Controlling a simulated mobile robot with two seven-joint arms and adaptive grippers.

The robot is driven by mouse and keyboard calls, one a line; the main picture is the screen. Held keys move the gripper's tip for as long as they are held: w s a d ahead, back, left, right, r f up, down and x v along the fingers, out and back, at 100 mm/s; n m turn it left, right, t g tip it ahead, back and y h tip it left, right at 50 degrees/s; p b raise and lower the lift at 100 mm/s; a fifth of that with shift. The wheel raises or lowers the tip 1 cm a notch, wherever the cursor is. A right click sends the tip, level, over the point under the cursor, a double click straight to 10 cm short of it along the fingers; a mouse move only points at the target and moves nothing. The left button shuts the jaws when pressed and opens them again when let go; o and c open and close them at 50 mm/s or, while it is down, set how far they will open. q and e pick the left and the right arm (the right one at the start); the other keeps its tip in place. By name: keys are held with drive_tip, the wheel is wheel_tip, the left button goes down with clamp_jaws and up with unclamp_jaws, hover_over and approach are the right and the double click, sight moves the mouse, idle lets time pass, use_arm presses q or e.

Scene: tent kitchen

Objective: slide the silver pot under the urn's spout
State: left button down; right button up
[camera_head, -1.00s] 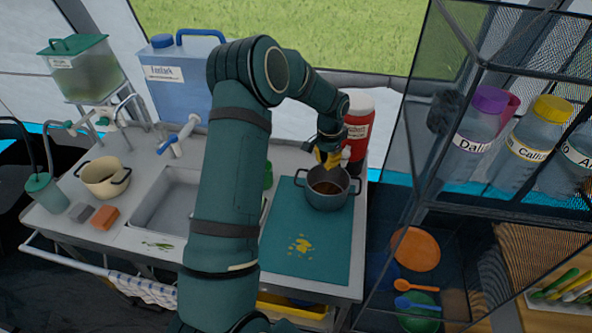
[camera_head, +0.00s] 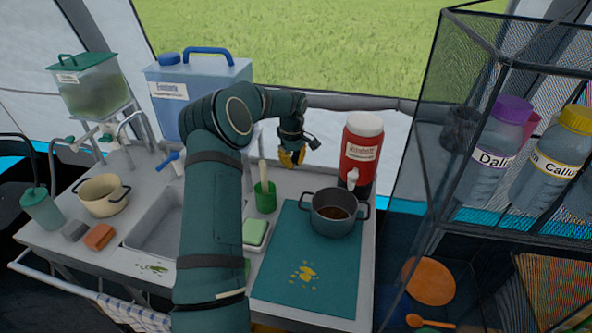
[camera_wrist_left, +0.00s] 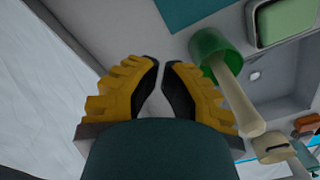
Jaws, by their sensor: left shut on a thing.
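The silver pot (camera_head: 337,220), dark grey with two side handles and brown contents, stands upright on the far right of the teal mat (camera_head: 285,270). The red urn (camera_head: 356,163) with a white lid stands just behind it. Its white spout (camera_head: 352,178) appears close to the pot's back rim; I cannot tell whether it reaches over the opening. My left gripper (camera_head: 292,158) is apart from the pot, behind and left of it. In the left wrist view its yellow fingers (camera_wrist_left: 160,65) are nearly together, with nothing visible between them. My right gripper is not in view.
A green cup (camera_head: 264,198) with a wooden handle in it stands near my left gripper. A green sponge in a dish (camera_head: 256,232) is beside the mat. A blue container (camera_head: 180,105) stands behind the sink (camera_head: 160,222). A mesh shelf (camera_head: 425,150) bounds the right.

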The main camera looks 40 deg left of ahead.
use_arm(q)
wheel_tip(320, 180, down, 9)
drive_tip(key=shift+r+b, duration=0.2)
drive_tip(key=shift+b, duration=0.15)
drive_tip(key=d, duration=0.3)
drive_tip(key=shift+s+r, duration=0.2)
drive_tip(key=shift+d+f, duration=0.1)
drive_tip(key=shift+d, duration=0.35)
drive_tip(key=shift+d, duration=0.15)
drive_tip(key=shift+s+d+b, duration=0.1)
drive_tip(key=shift+d+b, duration=0.25)
drive_tip(key=shift+d, duration=0.35)
wheel_tip(320, 180, up, 12)
